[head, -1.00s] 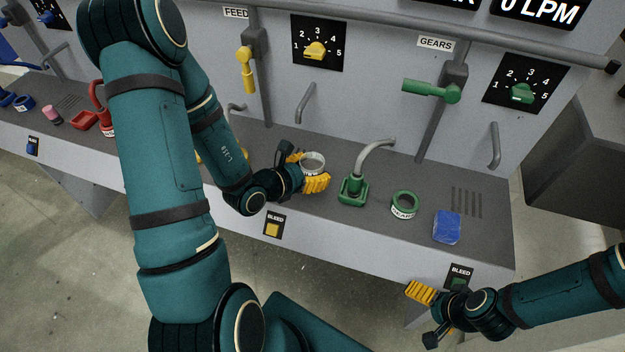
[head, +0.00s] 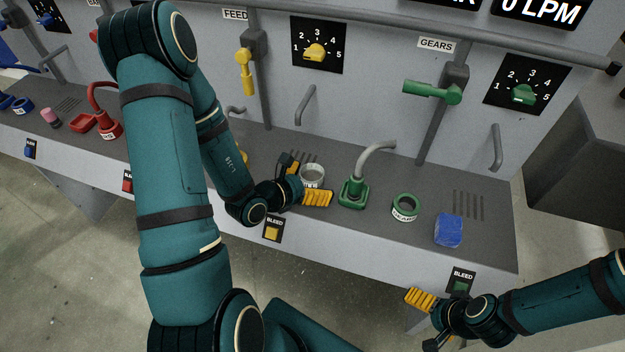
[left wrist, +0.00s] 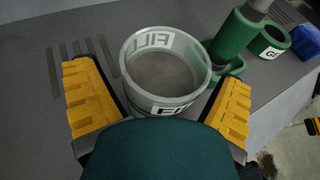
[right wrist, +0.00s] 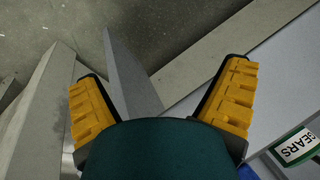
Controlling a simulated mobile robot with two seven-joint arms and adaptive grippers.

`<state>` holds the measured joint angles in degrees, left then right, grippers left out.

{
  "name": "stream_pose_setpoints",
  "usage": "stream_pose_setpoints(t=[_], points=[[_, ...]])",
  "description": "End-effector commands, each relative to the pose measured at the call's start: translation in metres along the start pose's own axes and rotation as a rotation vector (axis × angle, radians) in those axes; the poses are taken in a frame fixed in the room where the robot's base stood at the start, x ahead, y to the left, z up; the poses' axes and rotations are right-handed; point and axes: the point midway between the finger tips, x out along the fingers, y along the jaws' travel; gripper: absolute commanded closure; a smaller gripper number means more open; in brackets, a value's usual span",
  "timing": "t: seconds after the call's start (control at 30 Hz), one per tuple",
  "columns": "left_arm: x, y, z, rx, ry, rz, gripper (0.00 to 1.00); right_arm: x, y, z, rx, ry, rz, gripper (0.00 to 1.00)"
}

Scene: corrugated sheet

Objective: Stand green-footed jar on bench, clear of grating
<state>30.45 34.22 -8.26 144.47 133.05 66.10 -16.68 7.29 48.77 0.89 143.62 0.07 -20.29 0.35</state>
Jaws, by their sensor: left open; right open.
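A clear, round jar (head: 313,172) with a white lettered label is at the middle of the bench (head: 385,237), open end up and seemingly upright. My left gripper (head: 304,183) is open, with one finger on either side of it. In the left wrist view the jar (left wrist: 165,72) lies between the spread fingers (left wrist: 158,105), with gaps at both. Its foot is hidden, so I see no green on it and cannot tell its contact with the bench. The slotted grating (head: 303,156) lies just behind the jar. My right gripper (head: 428,318) is open and empty before the bench front.
A green-based spout (head: 353,192) stands close right of the jar. Beyond it are a green ring-shaped item (head: 405,207), a blue block (head: 448,230) and another slotted grating (head: 468,205). Bench space between the spout and the green item is narrow.

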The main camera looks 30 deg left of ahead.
Motion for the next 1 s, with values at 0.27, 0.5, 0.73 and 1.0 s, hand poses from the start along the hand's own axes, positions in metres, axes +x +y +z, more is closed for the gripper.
stream_pose_setpoints(t=[0.27, 0.5, 0.73, 1.0], points=[[-0.009, 0.001, 0.004, -0.002, 0.003, 0.002, 0.05, -0.010, -0.004, -0.004, 0.002, 0.007, 0.001, 0.04], [-0.041, 0.000, 0.007, -0.004, 0.003, 0.000, 0.05, -0.037, -0.014, -0.015, 0.009, 0.030, 0.003, 0.04], [-0.062, 0.000, 0.007, -0.003, 0.002, 0.001, 0.05, -0.064, -0.023, -0.024, 0.015, 0.049, 0.003, 0.04], [-0.097, 0.000, 0.006, -0.004, 0.002, 0.002, 0.05, -0.097, -0.034, -0.027, 0.014, 0.051, -0.004, 0.04]])
